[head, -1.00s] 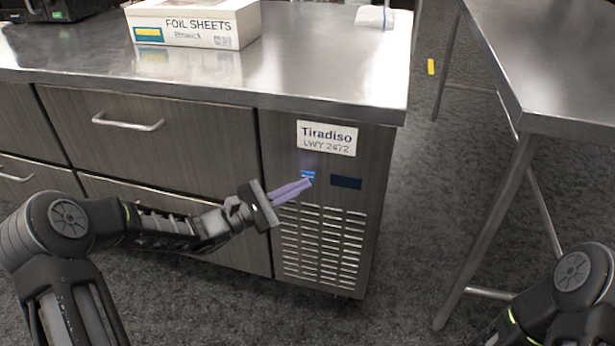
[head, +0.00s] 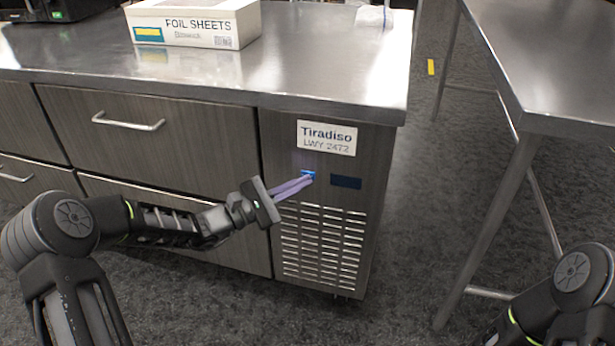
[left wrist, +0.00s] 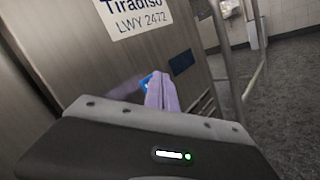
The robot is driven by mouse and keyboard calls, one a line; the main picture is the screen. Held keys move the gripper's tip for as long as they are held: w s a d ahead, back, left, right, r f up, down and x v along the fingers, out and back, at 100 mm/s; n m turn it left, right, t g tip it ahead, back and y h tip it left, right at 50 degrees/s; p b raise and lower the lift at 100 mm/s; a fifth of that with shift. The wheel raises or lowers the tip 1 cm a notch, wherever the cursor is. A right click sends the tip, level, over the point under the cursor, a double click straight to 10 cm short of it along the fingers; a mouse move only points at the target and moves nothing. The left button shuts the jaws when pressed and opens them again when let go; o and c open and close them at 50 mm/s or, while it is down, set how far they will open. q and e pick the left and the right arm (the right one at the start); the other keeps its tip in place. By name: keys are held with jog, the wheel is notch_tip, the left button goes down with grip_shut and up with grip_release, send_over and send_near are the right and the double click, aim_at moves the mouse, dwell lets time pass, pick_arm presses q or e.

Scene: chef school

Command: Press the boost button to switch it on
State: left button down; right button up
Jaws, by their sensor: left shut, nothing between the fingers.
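The blue button (head: 308,174) is a small lit square on the front panel of the steel cabinet, below the white "Tiradiso LWY 2472" label (head: 327,138). My left gripper (head: 309,181) is shut and empty, its purple fingers pointing at the button. The fingertips overlap the button's lower edge in the head view; I cannot tell for sure whether they touch it. In the left wrist view the shut fingers (left wrist: 162,95) cover most of the button, and a blue edge (left wrist: 148,80) shows beside them. My right gripper is out of view.
A dark blue display panel (head: 346,182) sits right of the button, above a vent grille (head: 320,245). Drawers with metal handles (head: 128,122) lie to the left. A foil sheets box (head: 195,24) stands on the counter (head: 290,70). A steel table (head: 555,80) stands at the right.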

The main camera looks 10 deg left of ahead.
pick_arm(q)
jog(key=shift+s, duration=0.55)
jog(key=shift+p, duration=0.3)
jog(key=s+p, duration=0.2)
jog(key=s, duration=0.4)
jog(key=shift+a, duration=0.2)
dwell(0.3)
